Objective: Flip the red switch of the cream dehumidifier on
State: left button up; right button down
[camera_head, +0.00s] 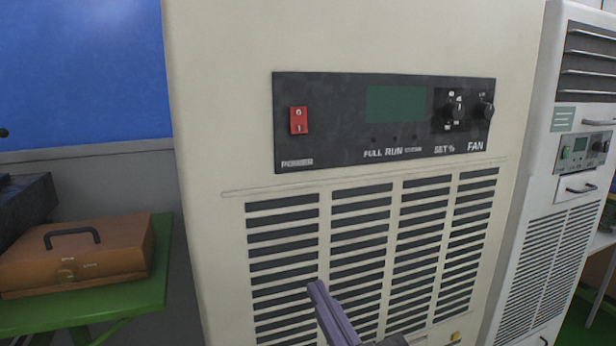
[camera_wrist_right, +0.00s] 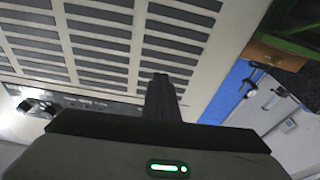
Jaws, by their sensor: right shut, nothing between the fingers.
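The cream dehumidifier (camera_head: 220,120) stands upright in front of me. Its black control panel (camera_head: 340,140) carries a red rocker switch (camera_head: 299,120), marked 0 at the top and 1 at the bottom, at the panel's left end. A dark green display (camera_head: 396,104) and two black knobs are to its right. My right gripper (camera_head: 318,292) is shut and empty, in front of the vent grille, below the switch and apart from it. In the right wrist view my right gripper (camera_wrist_right: 160,82) points at the grille (camera_wrist_right: 100,40). The left gripper is not in view.
A brown toolbox (camera_head: 80,255) sits on a green table (camera_head: 90,305) at the left. A white unit (camera_head: 540,230) with its own panel stands close on the right. A blue board (camera_head: 80,70) hangs on the back wall.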

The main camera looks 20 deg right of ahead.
aim_at(300, 123)
pick_arm(q)
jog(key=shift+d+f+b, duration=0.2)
jog(key=shift+b, duration=0.15)
pick_arm(e)
jog(key=s+r+t, duration=0.2)
jog(key=r, duration=0.6)
jog(key=s+r+m+t, duration=0.1)
jog(key=s+r+t, duration=0.2)
jog(key=r, duration=0.5)
jog(key=shift+s+d+h, duration=0.2)
jog(key=shift+d+h, duration=0.05)
jog(key=shift+h, duration=0.05)
